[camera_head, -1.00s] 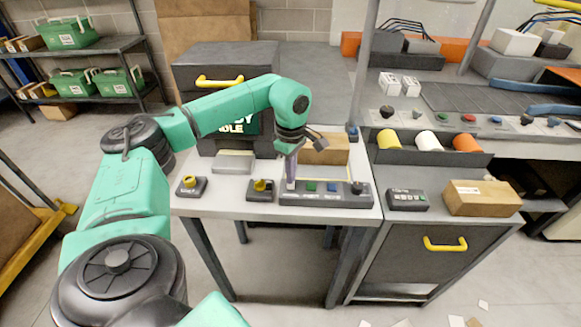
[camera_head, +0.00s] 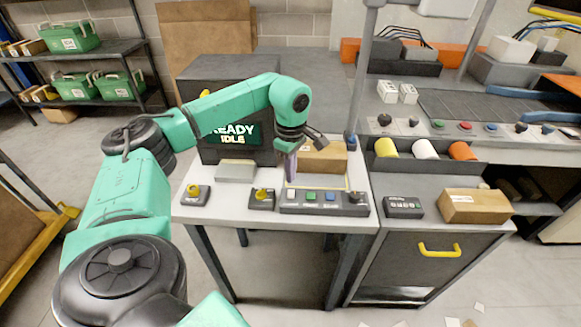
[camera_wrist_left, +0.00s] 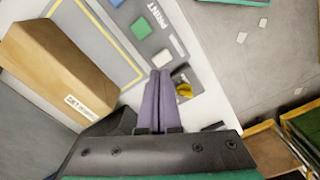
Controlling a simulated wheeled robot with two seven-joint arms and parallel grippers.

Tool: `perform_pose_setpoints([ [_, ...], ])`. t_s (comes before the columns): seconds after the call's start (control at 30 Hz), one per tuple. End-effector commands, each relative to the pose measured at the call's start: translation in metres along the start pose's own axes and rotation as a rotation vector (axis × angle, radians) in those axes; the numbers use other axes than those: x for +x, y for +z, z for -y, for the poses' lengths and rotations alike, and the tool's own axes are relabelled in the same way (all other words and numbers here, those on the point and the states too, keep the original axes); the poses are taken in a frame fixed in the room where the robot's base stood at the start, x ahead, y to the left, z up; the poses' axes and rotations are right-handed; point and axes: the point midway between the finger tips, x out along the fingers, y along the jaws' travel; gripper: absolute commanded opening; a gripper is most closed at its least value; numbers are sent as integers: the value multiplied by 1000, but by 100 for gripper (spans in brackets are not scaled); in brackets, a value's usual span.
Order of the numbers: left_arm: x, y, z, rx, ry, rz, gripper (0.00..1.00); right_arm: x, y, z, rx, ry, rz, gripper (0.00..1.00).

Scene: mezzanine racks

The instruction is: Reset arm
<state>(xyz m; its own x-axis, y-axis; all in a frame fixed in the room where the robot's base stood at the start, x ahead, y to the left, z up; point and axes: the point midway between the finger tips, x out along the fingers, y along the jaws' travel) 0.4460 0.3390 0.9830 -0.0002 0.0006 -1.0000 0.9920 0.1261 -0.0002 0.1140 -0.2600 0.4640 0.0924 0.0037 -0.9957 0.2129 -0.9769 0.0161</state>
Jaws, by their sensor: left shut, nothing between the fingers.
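My left gripper (camera_head: 290,178) hangs fingers-down over the small white table, close to the left end of the button panel (camera_head: 325,208). In the left wrist view its two purple fingers (camera_wrist_left: 160,76) are together with nothing between them. Their tips appear near the white button (camera_wrist_left: 161,57); I cannot tell whether they touch it. The green button (camera_wrist_left: 141,28) is beyond it. My left arm reaches in from the left, bent at the elbow. My right gripper is not in view.
A screen (camera_head: 238,136) reading "READY IDLE" stands behind the arm, partly covered. A cardboard box (camera_head: 325,158) is behind the panel. Yellow-knob switches (camera_head: 262,199) sit left of the panel. A drawer cabinet with a yellow handle (camera_head: 439,249) adjoins on the right.

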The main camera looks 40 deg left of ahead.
Motion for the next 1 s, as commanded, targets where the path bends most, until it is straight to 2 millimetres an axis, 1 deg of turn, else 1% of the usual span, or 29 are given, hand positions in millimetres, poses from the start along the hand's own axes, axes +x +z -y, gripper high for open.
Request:
perform_pose_setpoints([
  [0.03,-10,0,0,0,0,0,0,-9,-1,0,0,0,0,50],
  [0.2,-24,0,0,0,1,0,0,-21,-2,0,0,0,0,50],
  [0.7,-22,0,0,0,1,1,0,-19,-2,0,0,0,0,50],
  [0.77,-20,6,-1,5,6,13,0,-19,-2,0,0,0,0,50],
  [0.83,-16,28,-5,20,30,66,0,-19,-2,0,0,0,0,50],
  [0.87,-13,44,-7,28,45,107,0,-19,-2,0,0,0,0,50],
  [0.97,-6,122,-11,41,108,325,0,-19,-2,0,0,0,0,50],
  [1.0,-9,161,-10,32,128,445,0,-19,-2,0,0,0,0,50],
])
